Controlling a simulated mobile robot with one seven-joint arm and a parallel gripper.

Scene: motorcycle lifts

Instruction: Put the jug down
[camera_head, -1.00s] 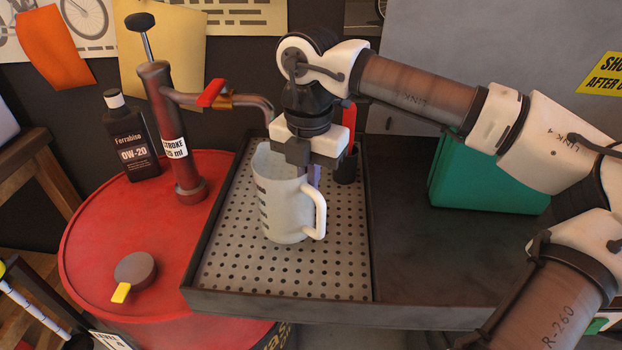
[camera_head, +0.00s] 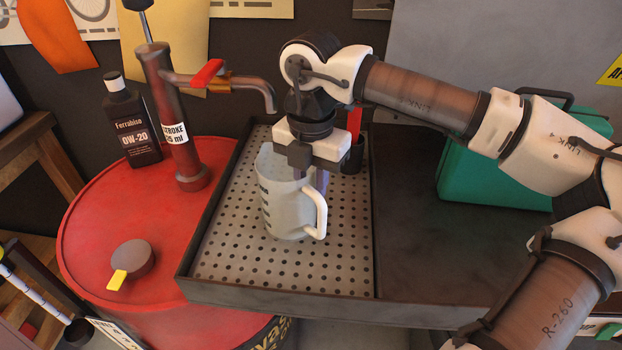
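The jug (camera_head: 284,208) is pale and translucent, with dark marks on its left side and a white handle (camera_head: 320,212) on its right. It is upright over the perforated metal tray (camera_head: 225,262); its base appears to rest on the plate, but I cannot be sure that it touches. My gripper (camera_head: 319,182) points down at the jug's right upper side, close to the rim and the top of the handle. Its purplish fingers are partly hidden by the jug and handle. I cannot tell whether they grip it.
A red drum (camera_head: 95,235) at left carries a hand pump (camera_head: 180,125), an oil bottle (camera_head: 133,125) and a grey cap (camera_head: 133,259). The pump's spout reaches over the tray. A dark cup (camera_head: 352,157) stands behind my gripper. A green case (camera_head: 490,175) is right; dark bench between is clear.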

